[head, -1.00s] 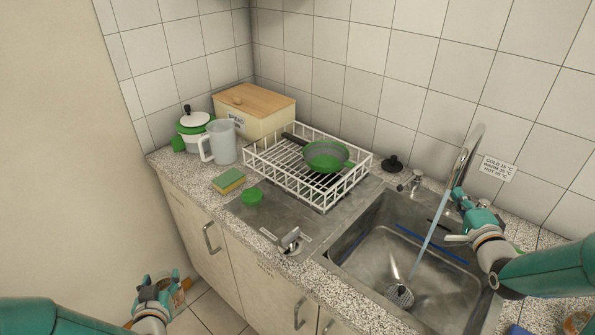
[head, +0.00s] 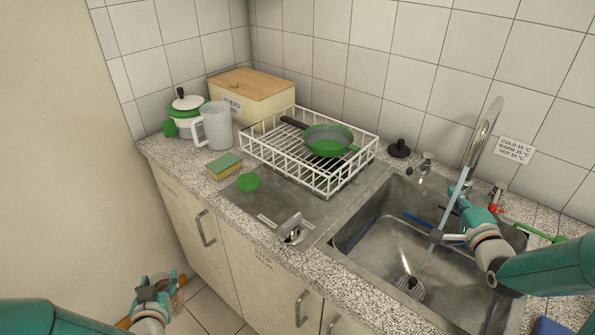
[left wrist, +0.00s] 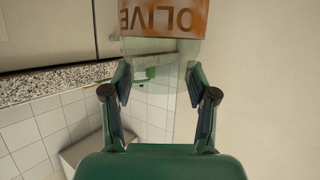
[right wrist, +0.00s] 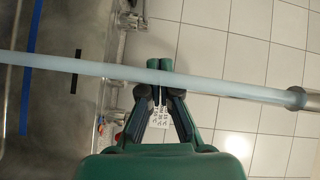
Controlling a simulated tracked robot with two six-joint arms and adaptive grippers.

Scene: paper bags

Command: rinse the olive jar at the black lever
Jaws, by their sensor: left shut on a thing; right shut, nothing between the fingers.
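My left gripper (head: 150,291) is low at the left, in front of the cabinets. It is shut on the olive jar (head: 174,291), a clear glass with an orange OLIVE label (left wrist: 160,19), upside down in the left wrist view. My right gripper (right wrist: 160,66) is shut and empty by the tap, and shows in the head view (head: 456,215). A pale blue water stream (right wrist: 110,70) runs from the spout into the sink. A short black bar (right wrist: 76,72) shows beside the stream; I cannot tell whether it is the black lever.
The steel sink (head: 372,262) has a drain strainer (head: 409,287). A white rack (head: 290,165) holds a green pan. A temperature sign (head: 514,150) is on the wall.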

